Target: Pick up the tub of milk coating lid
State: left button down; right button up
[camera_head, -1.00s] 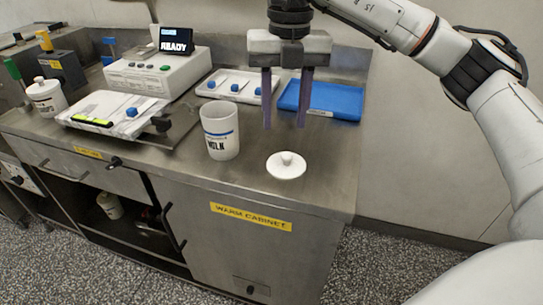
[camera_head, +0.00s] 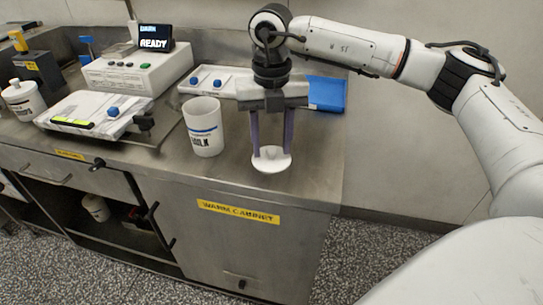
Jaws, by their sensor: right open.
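The white round lid (camera_head: 272,161) with a small knob lies on the steel counter near its front right. The white tub (camera_head: 203,128) marked MILK stands upright and uncovered just left of the lid. My right gripper (camera_head: 272,153) points down over the lid. Its two purple fingers are apart, one on each side of the knob, with the tips at about the lid's height; whether they touch it I cannot tell. My left gripper is not in view.
A blue tray (camera_head: 326,93) and a white tray (camera_head: 207,79) with blue-knobbed pieces lie behind the gripper. A white machine reading READY (camera_head: 137,70) and a scale-like plate (camera_head: 93,116) stand to the left. Another lidded tub (camera_head: 24,101) is at far left.

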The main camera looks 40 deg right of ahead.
grip_shut()
